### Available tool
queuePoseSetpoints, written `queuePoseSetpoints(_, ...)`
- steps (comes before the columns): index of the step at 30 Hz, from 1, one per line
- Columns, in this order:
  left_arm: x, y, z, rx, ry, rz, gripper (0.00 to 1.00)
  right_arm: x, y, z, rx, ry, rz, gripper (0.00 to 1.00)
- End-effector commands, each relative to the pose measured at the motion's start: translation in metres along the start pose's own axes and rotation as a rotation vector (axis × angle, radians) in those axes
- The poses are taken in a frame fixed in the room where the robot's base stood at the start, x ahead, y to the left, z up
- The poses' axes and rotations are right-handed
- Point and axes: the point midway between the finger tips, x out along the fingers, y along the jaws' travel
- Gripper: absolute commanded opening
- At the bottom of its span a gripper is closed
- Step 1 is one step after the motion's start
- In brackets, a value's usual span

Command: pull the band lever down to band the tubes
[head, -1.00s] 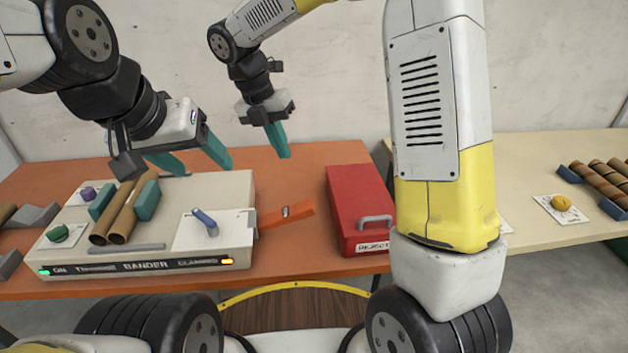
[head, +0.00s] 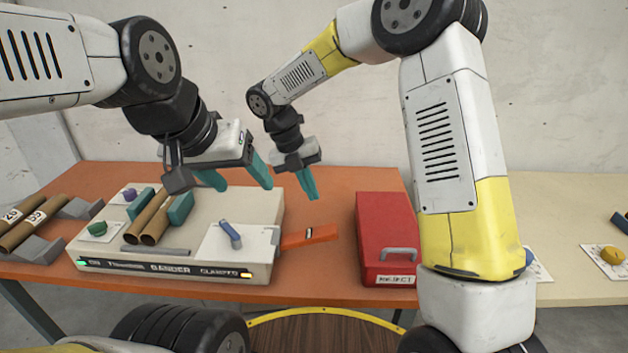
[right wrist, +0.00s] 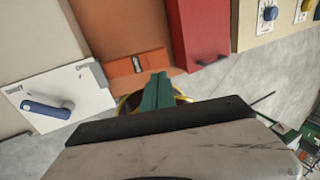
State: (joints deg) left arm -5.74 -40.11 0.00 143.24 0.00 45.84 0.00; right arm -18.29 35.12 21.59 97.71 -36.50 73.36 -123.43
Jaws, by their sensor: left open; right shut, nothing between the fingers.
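The bander (head: 215,205) is a cream box on the orange table. An orange lever-like bar (head: 309,237) with a dark mark sticks out from its right side. It also shows in the right wrist view (right wrist: 118,66). Two brown tubes (head: 148,218) lie side by side between teal blocks on top of the bander. My right gripper (head: 313,196) is shut and empty, above and behind the orange bar, apparently not touching it. Its teal fingers (right wrist: 157,92) show in the right wrist view. My left gripper (head: 238,180) is open and empty above the back of the bander.
A blue handle (head: 230,235) sits on a white plate on the bander, left of the orange bar. A red reject box (head: 383,235) stands to the right. More tubes (head: 32,222) lie at far left.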

Motion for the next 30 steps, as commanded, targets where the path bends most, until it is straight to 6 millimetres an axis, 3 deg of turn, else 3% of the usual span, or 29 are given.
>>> queuePoseSetpoints(9, 0.0, 0.0, 0.0, 0.0, 0.0, 0.0, 0.66, 0.069, 0.0, -0.001, -0.002, 0.004, -0.002, 0.0)
queuePoseSetpoints(15, 0.0, 0.0, 0.0, 0.0, 0.0, 0.0, 0.66, 0.096, 0.0, -0.001, -0.001, 0.002, -0.001, 0.0)
queuePoseSetpoints(30, 0.0, 0.0, 0.0, 0.0, 0.0, 0.0, 0.66, 0.105, 0.0, 0.0, 0.001, 0.001, 0.001, 0.0)
